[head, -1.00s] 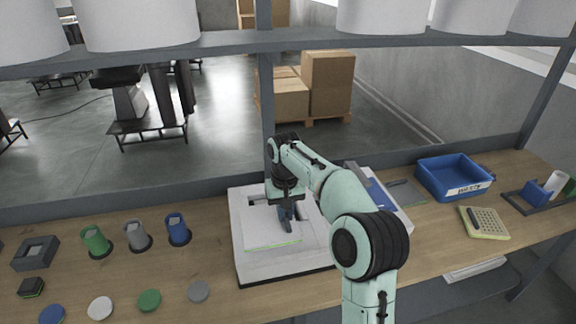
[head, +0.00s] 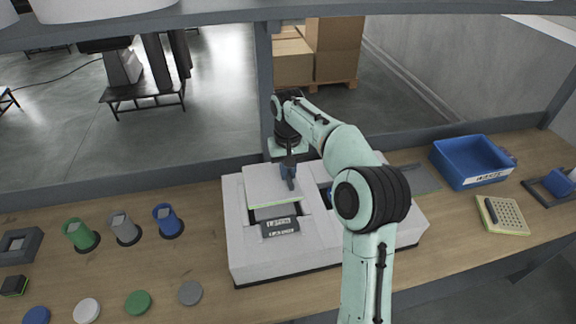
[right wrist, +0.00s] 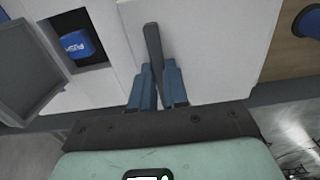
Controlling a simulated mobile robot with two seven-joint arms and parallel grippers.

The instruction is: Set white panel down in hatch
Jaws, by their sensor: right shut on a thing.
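The white panel (head: 272,182) has a thin green line on its near edge. My right gripper (head: 289,178) is shut on its dark handle, which shows between the blue fingertips (right wrist: 158,85) in the right wrist view. There the panel (right wrist: 205,40) fills the middle. The panel is over the back part of the hatch opening in the white housing (head: 255,252). In front of it the opening shows a dark labelled block (head: 280,227). Whether the panel touches the housing I cannot tell. My left gripper is not in view.
The right wrist view shows a second opening with a blue block (right wrist: 76,44) and a grey flap (right wrist: 30,75) beside it. Green, grey and blue cups (head: 168,220) and several coloured discs lie left. A blue bin (head: 470,160) and a cream holed block (head: 502,214) stand right.

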